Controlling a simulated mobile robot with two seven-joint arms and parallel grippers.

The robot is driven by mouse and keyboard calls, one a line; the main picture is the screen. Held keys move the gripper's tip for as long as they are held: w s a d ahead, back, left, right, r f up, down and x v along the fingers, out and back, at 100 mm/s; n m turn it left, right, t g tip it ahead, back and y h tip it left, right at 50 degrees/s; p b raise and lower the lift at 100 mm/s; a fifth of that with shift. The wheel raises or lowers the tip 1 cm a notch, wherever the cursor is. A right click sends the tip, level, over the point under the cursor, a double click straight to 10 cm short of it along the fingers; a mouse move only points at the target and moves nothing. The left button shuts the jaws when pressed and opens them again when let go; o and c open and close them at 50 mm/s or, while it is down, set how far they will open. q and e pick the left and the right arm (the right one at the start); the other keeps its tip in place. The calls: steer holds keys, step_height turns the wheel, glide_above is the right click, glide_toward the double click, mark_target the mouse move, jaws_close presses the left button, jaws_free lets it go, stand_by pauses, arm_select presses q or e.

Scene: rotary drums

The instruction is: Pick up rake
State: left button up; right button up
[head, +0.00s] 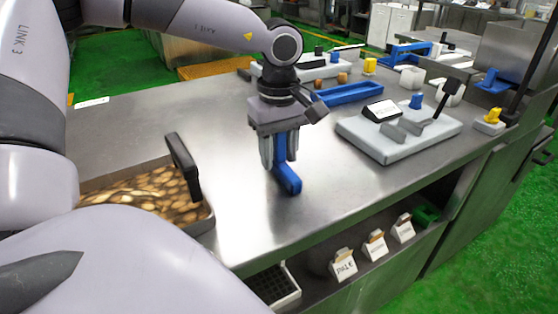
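My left gripper (280,160) points down over the middle of the steel table. Its two grey fingers lie on either side of a blue bar-like piece, which looks like the rake (289,182). The gripper appears shut on it. The lower end of the blue piece sticks out below the fingers, near the tabletop; I cannot tell whether it touches. Its upper part is hidden between the fingers. My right gripper is not in view.
A pan (205,218) of brown pieces with a black handle stands at the left. A grey-white lever device (385,148) stands at the right, a blue tray (350,94) behind. The steel table (260,225) is bare around the gripper. Labelled holders (343,265) sit on the shelf below.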

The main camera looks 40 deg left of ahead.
arm_select(q)
jaws_close()
